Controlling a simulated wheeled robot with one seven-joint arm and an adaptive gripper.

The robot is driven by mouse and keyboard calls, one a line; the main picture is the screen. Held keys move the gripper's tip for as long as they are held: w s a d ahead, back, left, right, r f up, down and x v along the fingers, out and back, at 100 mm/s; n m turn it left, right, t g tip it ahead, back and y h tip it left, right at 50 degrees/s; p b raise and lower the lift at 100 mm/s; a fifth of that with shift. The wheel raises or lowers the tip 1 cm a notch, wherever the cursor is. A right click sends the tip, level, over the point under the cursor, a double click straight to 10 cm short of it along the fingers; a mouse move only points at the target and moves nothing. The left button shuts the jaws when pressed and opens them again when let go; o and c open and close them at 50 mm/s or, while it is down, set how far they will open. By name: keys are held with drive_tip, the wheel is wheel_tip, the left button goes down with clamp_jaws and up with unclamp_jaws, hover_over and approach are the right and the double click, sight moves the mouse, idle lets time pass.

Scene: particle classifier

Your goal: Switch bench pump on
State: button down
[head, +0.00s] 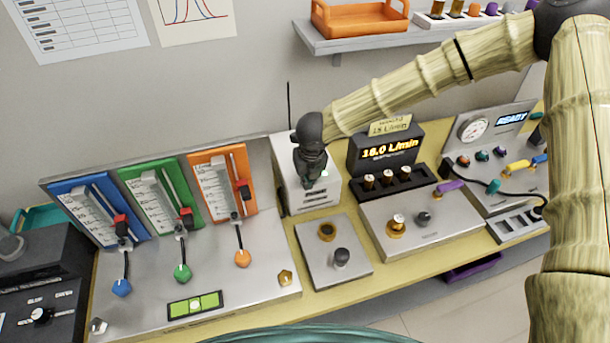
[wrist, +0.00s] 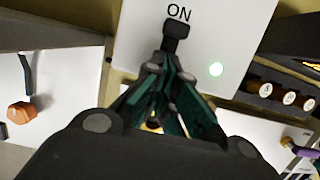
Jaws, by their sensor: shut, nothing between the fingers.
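The bench pump is a white box (head: 290,193) on the bench, just behind a grey plate with a gold ring and a dark knob. In the wrist view its white face (wrist: 222,25) shows the word "ON", a black switch (wrist: 177,29) right below the word, and a lit green lamp (wrist: 216,69). My gripper (head: 309,184) is in front of the box in the head view and hides part of its face. In the wrist view my gripper (wrist: 173,55) is shut and empty, its tips at the lower end of the switch. Whether they touch it I cannot tell.
Blue, green and orange slider panels (head: 165,195) stand to the left. A thin black antenna (head: 289,106) rises behind the pump. A shelf with an orange tray (head: 358,20) hangs above.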

drive_tip(key=s+b+v, duration=0.2)
drive_tip(key=b+v, duration=0.1)
drive_tip(key=v, duration=0.8)
drive_tip(key=shift+d+f, duration=0.35)
